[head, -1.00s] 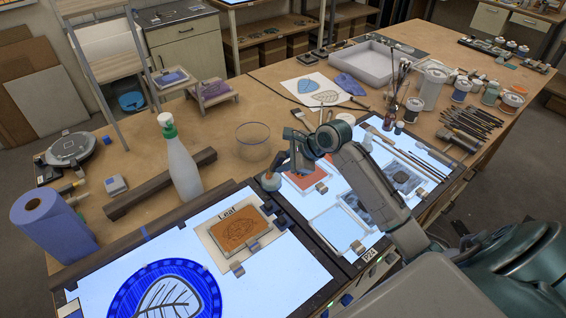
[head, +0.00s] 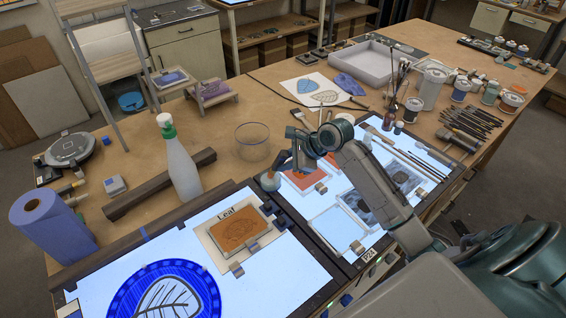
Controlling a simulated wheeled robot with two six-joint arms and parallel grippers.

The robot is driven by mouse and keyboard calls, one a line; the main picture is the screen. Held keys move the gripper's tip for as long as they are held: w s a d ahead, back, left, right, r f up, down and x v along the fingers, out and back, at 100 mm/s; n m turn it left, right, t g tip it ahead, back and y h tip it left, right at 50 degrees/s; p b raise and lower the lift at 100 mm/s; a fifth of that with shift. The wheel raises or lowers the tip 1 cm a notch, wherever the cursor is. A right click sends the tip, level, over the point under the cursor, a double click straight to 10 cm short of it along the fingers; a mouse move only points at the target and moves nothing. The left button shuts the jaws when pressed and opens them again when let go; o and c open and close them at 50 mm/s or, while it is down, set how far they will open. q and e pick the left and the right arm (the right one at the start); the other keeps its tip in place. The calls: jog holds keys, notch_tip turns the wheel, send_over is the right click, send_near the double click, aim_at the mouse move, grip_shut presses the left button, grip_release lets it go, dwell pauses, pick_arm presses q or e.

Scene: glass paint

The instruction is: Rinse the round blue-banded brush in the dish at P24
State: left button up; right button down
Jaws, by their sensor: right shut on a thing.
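My right gripper (head: 281,166) hangs over the back edge of the light tables, near the middle of the view. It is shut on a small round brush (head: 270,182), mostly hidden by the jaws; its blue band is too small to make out. A clear round glass dish (head: 252,141) stands on the wooden bench just behind and left of the gripper. The brush is apart from the dish, on its near side. My left gripper is out of view.
A green-topped spray bottle (head: 180,165) and a dark bar (head: 157,186) stand left of the dish. A framed orange leaf panel (head: 240,232) lies on the left light table. Jars, brushes and a white tray (head: 372,63) crowd the back right.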

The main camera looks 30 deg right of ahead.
aim_at(287, 153)
jog(key=shift+s+a, duration=0.1)
jog(key=shift+a, duration=0.65)
jog(key=shift+d, duration=0.45)
dwell(0.5)
jog(key=shift+s+r, duration=0.25)
jog(key=shift+r, duration=0.35)
jog(key=shift+s+r, duration=0.3)
jog(key=shift+r, duration=0.3)
jog(key=shift+s+r, duration=0.25)
jog(key=shift+r, duration=2.55)
